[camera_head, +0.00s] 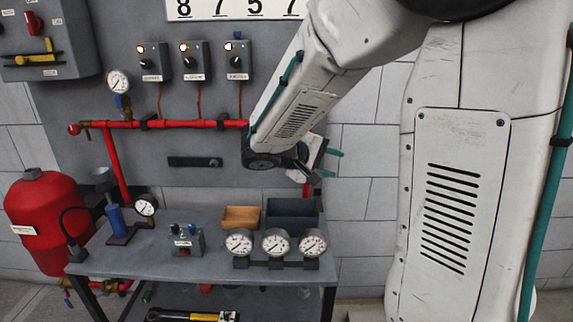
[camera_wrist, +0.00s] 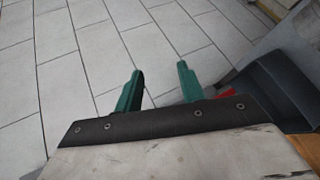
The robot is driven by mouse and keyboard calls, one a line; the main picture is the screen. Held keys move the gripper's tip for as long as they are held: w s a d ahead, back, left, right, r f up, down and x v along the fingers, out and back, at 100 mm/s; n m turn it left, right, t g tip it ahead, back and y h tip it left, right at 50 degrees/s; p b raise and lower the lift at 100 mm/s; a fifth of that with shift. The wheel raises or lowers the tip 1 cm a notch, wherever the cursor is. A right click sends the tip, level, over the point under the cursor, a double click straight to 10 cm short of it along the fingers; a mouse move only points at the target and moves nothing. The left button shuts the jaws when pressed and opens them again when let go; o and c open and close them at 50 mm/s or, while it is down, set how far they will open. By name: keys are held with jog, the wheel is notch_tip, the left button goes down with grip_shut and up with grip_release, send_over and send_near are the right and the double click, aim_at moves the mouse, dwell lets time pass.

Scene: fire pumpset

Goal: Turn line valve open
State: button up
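A short red piece (camera_head: 306,190) shows below my wrist, and a red bit (camera_wrist: 226,93) shows beside the right finger in the wrist view. I cannot make out a line valve handle; it may be hidden by my arm. My gripper (camera_head: 331,163) is right of the panel, above the table's back right corner. In the wrist view its green fingers (camera_wrist: 160,88) are apart with nothing between them.
The grey table (camera_head: 150,262) holds three gauges (camera_head: 275,243), a wooden bin (camera_head: 240,217) and a dark bin (camera_head: 292,208). The dark bin (camera_wrist: 270,90) is close right of the fingers. A red tank (camera_head: 50,220) stands left. Bare tiled wall lies right of my gripper.

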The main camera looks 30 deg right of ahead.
jog(key=w+a+f+n+t+h, duration=0.1)
jog(key=w+f+n+t, duration=0.35)
jog(key=w, duration=0.65)
jog(key=w+a+f+n+t+h, duration=0.1)
jog(key=w+f+n+t, duration=0.1)
jog(key=w+f+t, duration=0.55)
jog(key=w+d+g, duration=0.1)
jog(key=w+d, duration=0.5)
jog(key=w, duration=0.1)
jog(key=shift+d+g, duration=0.35)
jog(key=shift+g, duration=0.05)
jog(key=shift+f, duration=0.1)
grip_shut()
